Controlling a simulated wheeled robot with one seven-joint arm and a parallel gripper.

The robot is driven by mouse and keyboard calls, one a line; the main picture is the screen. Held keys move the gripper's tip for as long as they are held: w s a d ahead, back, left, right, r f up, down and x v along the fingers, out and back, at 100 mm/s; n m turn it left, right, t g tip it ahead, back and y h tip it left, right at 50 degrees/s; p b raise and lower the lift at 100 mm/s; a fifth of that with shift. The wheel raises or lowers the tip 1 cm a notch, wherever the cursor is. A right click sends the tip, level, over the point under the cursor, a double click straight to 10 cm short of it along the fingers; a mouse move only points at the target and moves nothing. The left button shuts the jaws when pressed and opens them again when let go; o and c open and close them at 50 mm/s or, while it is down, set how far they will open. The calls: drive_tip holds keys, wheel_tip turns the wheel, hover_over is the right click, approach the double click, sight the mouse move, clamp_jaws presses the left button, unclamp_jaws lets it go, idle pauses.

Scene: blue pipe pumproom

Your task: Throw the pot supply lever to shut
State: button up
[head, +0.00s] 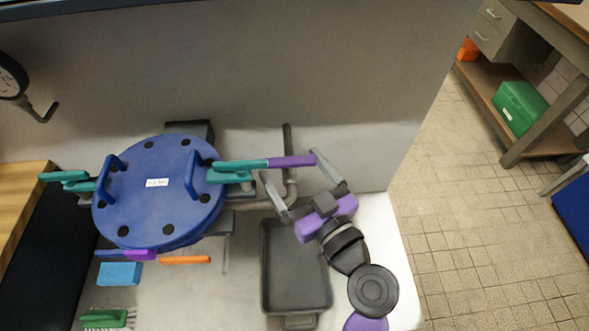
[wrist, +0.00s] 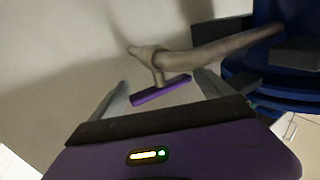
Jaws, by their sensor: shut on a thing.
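The pot (head: 160,215) has a round blue lid with a small white label and two blue handles. A pipe (head: 291,185) runs from its right side; it also shows in the wrist view (wrist: 215,48). A purple lever (head: 291,161) sits on a short stem of this pipe; it also shows in the wrist view (wrist: 160,90). In the head view its left end lines up with a teal clamp (head: 238,165) on the lid. The lever's marking cannot be read.
A dark tray (head: 265,290) lies below my gripper. A blue sponge (head: 119,274), a green brush (head: 104,319) and an orange handle (head: 185,260) lie in front of the pot. A grey wall stands close behind. Tiled floor is open at right.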

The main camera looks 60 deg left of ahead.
drive_tip(key=o, duration=1.1)
drive_tip(key=shift+d, duration=0.1)
drive_tip(key=d+b, duration=0.1)
drive_tip(key=d, duration=0.6)
drive_tip(key=shift+s+d+b, duration=0.15)
drive_tip(key=shift+d+b, duration=0.15)
drive_tip(key=shift+b, duration=0.05)
